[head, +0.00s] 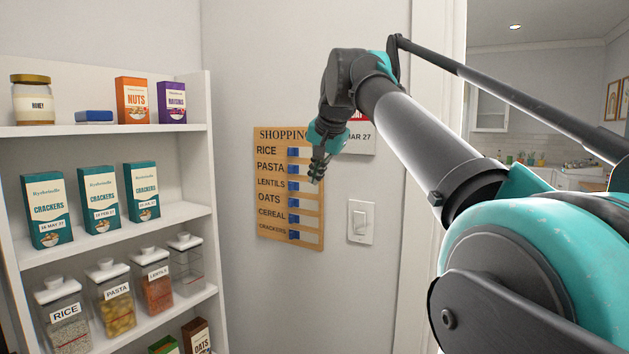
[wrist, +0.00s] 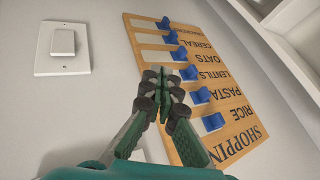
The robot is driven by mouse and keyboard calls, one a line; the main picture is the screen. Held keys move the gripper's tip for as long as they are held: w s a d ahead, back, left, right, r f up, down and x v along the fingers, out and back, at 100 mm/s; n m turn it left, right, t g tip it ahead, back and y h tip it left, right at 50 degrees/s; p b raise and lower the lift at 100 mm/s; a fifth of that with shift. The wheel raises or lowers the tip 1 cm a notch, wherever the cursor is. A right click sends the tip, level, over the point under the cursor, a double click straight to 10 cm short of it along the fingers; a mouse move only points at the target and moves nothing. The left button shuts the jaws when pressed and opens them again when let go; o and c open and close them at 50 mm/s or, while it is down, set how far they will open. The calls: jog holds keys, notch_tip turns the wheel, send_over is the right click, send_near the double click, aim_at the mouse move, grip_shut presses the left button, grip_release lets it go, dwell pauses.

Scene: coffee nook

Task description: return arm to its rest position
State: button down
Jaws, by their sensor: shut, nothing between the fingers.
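My gripper (head: 319,165) is shut and empty, pointing down in front of the wooden shopping board (head: 315,238) on the wall. My arm reaches in from the right and bends down at its far end. In the wrist view, the closed fingertips (wrist: 163,78) overlap the board (wrist: 245,120) near its middle rows. I cannot tell whether they touch it. The board lists rice, pasta, lentils, oats, cereal and crackers, each with a blue slider, such as the crackers slider (head: 294,235). The visible sliders sit close to the words.
A light switch (head: 360,222) and a partly hidden calendar (head: 361,138) are right of the board. A door frame (head: 427,30) stands behind my arm.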

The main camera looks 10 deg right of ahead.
notch_tip(320, 180, down, 26)
jog(key=s+n+g, duration=0.1)
jog(key=n+g, duration=0.1)
jog(key=n, duration=0.2)
jog(key=s+f+n, duration=0.1)
jog(key=s+f, duration=0.7)
jog(key=f, duration=0.4)
jog(key=s+f+n+g+h, duration=0.1)
jog(key=s+f+n, duration=0.1)
jog(key=s+f, duration=0.7)
notch_tip(320, 180, down, 3)
jog(key=shift+f+n, duration=0.1)
jog(key=shift+n, duration=0.2)
